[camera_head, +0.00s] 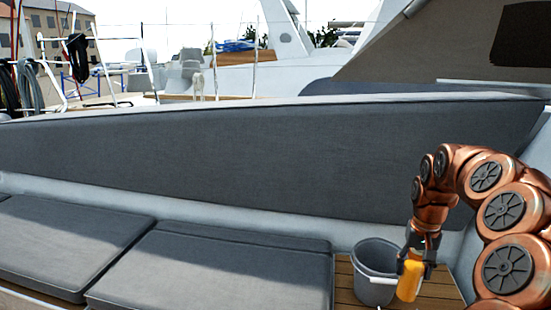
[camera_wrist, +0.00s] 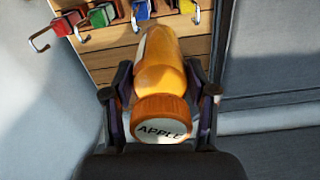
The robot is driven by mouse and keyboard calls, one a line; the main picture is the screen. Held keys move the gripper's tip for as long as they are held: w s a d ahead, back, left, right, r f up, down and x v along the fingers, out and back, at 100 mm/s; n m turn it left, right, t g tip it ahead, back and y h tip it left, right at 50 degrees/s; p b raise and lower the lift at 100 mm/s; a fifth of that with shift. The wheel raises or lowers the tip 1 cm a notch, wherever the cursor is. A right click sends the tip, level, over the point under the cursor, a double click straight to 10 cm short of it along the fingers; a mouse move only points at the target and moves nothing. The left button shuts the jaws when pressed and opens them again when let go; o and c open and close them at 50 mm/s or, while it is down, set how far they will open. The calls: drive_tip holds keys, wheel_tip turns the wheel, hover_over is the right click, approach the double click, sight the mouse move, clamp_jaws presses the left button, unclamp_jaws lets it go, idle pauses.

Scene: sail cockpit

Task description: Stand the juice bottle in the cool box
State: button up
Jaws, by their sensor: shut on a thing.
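The orange juice bottle (camera_head: 409,281) is in my gripper (camera_head: 414,256) in the head view, just right of a grey bucket-like container (camera_head: 375,293) and overlapping its edge in the picture. In the wrist view the bottle (camera_wrist: 160,75) lies between the two fingers of my gripper (camera_wrist: 160,95). Its orange cap, marked "APPLE", faces the camera and its body points away. I cannot tell whether its base touches anything. No thing in view is clearly a cool box; the grey container is open at the top, and its inside is mostly hidden.
Slatted wood (camera_head: 345,281) lies around the container. In the wrist view, several small coloured blocks with metal hooks (camera_wrist: 104,15) are on the slats. Grey seat cushions (camera_head: 215,270) fill the left, and a long grey backrest (camera_head: 230,150) runs behind.

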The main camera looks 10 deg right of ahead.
drive_tip(key=w+a+n, duration=0.3)
drive_tip(key=w+a, duration=0.2)
drive_tip(key=a, duration=0.7)
drive_tip(key=w+a+n, duration=0.2)
drive_tip(key=w+a, duration=0.2)
drive_tip(key=a, duration=0.8)
wheel_tip(320, 180, down, 12)
drive_tip(key=b, duration=1.2)
wheel_tip(320, 180, up, 8)
drive_tip(key=s+p, duration=0.2)
drive_tip(key=p, duration=1.8)
drive_tip(key=shift+s, duration=0.2)
drive_tip(key=shift+a+f, duration=0.1)
